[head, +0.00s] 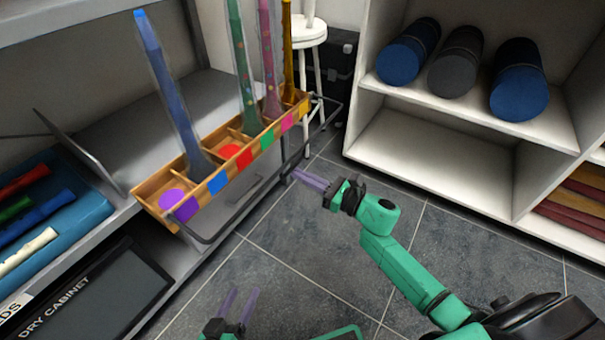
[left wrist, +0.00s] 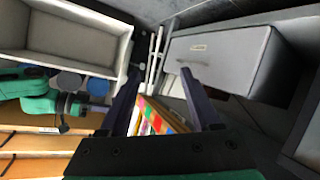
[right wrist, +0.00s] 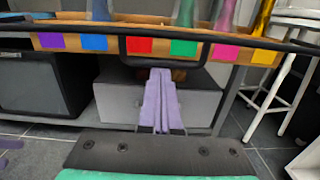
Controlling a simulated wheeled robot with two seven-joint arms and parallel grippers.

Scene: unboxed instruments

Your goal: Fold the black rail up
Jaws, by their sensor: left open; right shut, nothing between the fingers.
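The black rail (head: 262,190) runs along the front of a wooden divided tray (head: 150,208), standing out from it and rounded at the near end. In the right wrist view the rail (right wrist: 255,41) crosses in front of the tray's coloured squares, with a U-shaped loop hanging from its middle. My right gripper (head: 298,178) is shut and empty. Its pale purple fingers (right wrist: 161,75) point at the tray front, with the tips just under the loop's lower bar; I cannot tell whether they touch. My left gripper (head: 238,304) is open and empty, low over the floor, away from the rail.
Tall coloured tubes (head: 168,90) stand in the tray. A grey drawer box (right wrist: 115,105) lies below it. A white stool (head: 308,35) stands behind, and a white shelf (head: 440,150) with rolled mats is at right. The tiled floor (head: 300,250) is clear.

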